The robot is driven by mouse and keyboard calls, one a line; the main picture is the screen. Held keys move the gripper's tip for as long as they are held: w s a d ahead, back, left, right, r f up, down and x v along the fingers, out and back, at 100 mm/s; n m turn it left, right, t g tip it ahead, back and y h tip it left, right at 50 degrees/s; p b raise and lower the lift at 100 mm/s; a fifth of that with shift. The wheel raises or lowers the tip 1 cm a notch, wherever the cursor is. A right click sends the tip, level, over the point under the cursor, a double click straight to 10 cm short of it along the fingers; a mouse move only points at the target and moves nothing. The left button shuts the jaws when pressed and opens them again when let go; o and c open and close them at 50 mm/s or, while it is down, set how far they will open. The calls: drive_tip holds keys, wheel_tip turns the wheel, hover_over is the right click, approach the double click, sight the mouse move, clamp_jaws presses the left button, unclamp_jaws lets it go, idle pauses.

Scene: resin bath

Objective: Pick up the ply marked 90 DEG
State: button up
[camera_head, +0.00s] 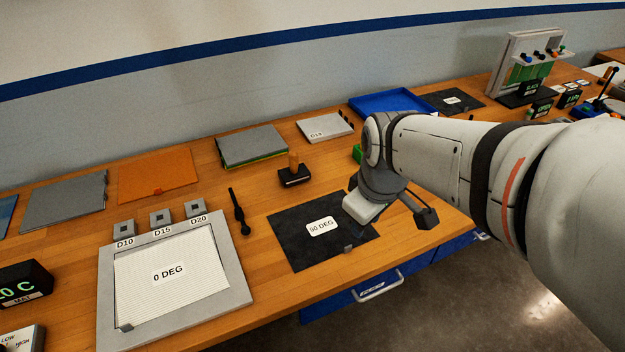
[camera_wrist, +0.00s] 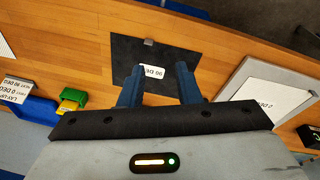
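The ply marked 90 DEG (camera_head: 294,236) is a flat dark sheet lying on the wooden bench, with a white label in its middle and a small grey tab (camera_head: 348,248) at its front edge. In the wrist view the ply (camera_wrist: 127,56) lies beyond the fingers, with its tab (camera_wrist: 149,42) at the far edge. My gripper (camera_wrist: 159,68) has its two blue fingers apart with nothing held between them. The fingers overlap the near part of the ply in that view and partly cover the label. In the head view my wrist hides the ply's right corner.
A grey plate (camera_head: 240,287) holding a white 0 DEG ply (camera_head: 170,300) lies to the left. A dark block with an upright wooden handle (camera_head: 294,173) and a black tool (camera_head: 238,210) are nearby. A blue tray (camera_head: 385,100) is behind my arm. The bench's front edge is close.

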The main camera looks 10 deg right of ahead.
sight(346, 247)
drive_tip(key=shift+w+a+f+n+g+b, duration=0.1)
drive_tip(key=shift+w+f+n+g+b, duration=0.3)
drive_tip(key=shift+w+f+n, duration=1.85)
drive_tip(key=shift+w+d+f+n+g+b, duration=0.1)
drive_tip(key=shift+w+f+n+g+b, duration=0.6)
drive_tip(key=shift+f+n, duration=2.9)
drive_tip(key=shift+w+a+f+n+g+b, duration=0.15)
drive_tip(key=shift+w+f+n, duration=1.45)
drive_tip(key=shift+f, duration=2.85)
drive_tip(key=shift+w, duration=0.15)
drive_tip(key=shift+c, duration=0.5)
clamp_jaws()
